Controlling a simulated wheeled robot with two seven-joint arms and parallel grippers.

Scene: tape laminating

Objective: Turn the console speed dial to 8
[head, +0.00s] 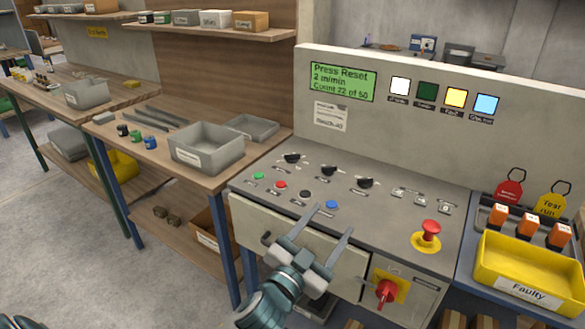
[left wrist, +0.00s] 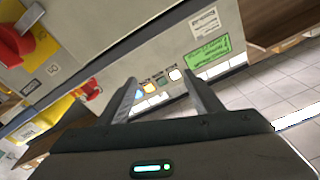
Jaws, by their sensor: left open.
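The console (head: 390,220) has a sloped panel with three black dials in a row: a left dial (head: 292,158), a middle dial (head: 328,171) and a right dial (head: 367,183). Their labels are too small to read, so I cannot tell which is the speed dial. The green display (head: 342,82) reads "Press Reset", "2 m/min", "Count 22 of 50". My left gripper (head: 335,222) is open and empty, in front of the panel's front edge, below the dials and apart from them. In the left wrist view its fingers (left wrist: 165,98) are spread with nothing between them. My right gripper is not seen.
Green, red, black and blue buttons (head: 332,204) lie nearer than the dials. A red emergency stop (head: 430,230) stands at the panel's right, and a red rotary switch (head: 387,291) on the front face. A yellow "Faulty" bin (head: 525,270) is at right; a grey bin (head: 205,148) is at left.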

